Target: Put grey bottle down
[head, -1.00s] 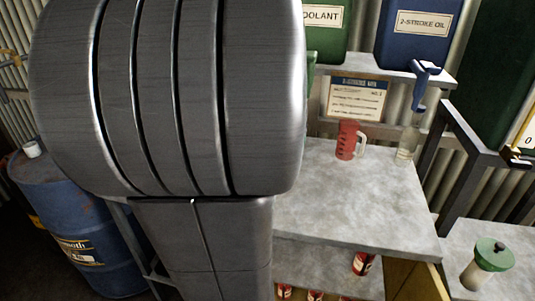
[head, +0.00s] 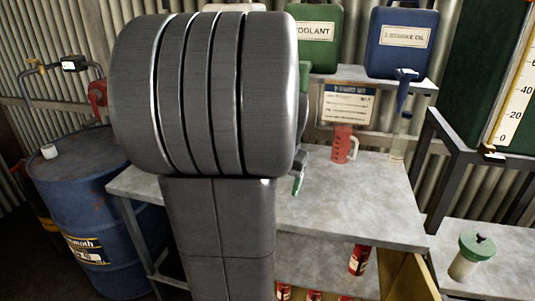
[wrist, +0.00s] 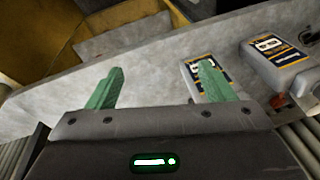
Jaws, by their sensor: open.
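My gripper (wrist: 161,72) is open, its two green fingers apart with nothing between them. In the head view my arm hides most of it; a green fingertip of my gripper (head: 298,183) shows just right of the arm above the bench. A grey, box-shaped bottle (wrist: 280,66) with a dark and yellow label marked 68 is at the right of the wrist view, apart from the fingers. A second, similarly labelled one (wrist: 190,78) is partly hidden behind the right finger. I cannot tell which is the task's bottle. Neither shows in the head view.
The grey bench (head: 345,205) has clear room in front of a red jug (head: 344,144) and a clear vessel (head: 397,147). Green coolant (head: 314,45) and blue oil (head: 401,50) containers stand on the shelf above. A blue drum (head: 95,210) is left.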

